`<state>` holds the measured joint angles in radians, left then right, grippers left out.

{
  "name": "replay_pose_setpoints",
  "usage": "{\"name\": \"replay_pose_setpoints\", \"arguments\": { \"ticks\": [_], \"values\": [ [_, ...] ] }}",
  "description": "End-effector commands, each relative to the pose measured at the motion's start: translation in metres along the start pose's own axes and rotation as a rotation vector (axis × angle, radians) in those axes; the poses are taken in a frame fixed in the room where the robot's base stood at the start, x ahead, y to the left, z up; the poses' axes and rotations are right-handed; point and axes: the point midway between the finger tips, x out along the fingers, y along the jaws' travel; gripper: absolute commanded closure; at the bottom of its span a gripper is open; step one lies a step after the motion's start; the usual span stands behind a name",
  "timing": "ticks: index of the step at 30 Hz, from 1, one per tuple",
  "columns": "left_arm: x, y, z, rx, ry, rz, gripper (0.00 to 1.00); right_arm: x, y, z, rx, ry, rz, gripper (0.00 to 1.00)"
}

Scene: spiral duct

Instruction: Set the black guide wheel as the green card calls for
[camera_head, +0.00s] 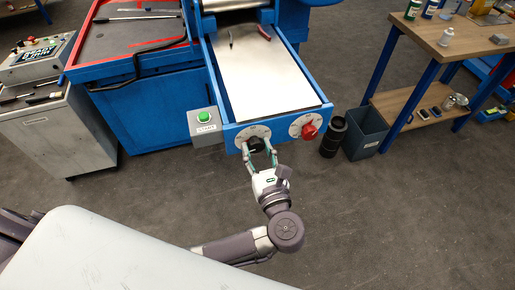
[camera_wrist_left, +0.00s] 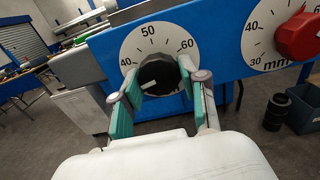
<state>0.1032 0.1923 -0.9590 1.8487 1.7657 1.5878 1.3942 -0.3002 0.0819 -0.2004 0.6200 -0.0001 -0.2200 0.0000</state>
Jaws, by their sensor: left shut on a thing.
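The black guide wheel (camera_wrist_left: 158,72) sits on a white dial plate (camera_wrist_left: 134,42) marked 40, 50 and 60 in the left wrist view. A short white mark on the wheel lies at its lower left, below the 40. The wheel also shows in the head view (camera_head: 256,143), on the front of the blue machine. My left gripper (camera_head: 261,153) is shut on the wheel, with its teal finger pads (camera_wrist_left: 160,95) on either side of it. I cannot make out a green card in either view. My right gripper is not in view.
A red knob (camera_head: 309,131) on a similar dial is right of the wheel. A green button (camera_head: 203,116) on a grey box is to the left. A black cylinder (camera_head: 334,137) and a grey bin (camera_head: 366,133) stand at the right. The floor before the machine is clear.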

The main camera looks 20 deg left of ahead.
Motion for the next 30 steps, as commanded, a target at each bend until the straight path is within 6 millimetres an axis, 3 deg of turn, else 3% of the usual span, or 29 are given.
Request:
{"name": "replay_pose_setpoints", "arguments": {
  "ticks": [8, 15, 30],
  "values": [
    [-0.001, 0.0, -0.004, 0.036, 0.005, 0.001, 0.92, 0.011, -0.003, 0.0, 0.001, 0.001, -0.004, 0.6],
    [-0.001, 0.001, -0.004, 0.174, 0.007, 0.003, 0.92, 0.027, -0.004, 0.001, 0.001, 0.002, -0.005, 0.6],
    [0.0, 0.001, 0.002, 0.519, 0.002, 0.001, 0.92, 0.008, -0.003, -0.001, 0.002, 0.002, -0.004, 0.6]
  ]
}}
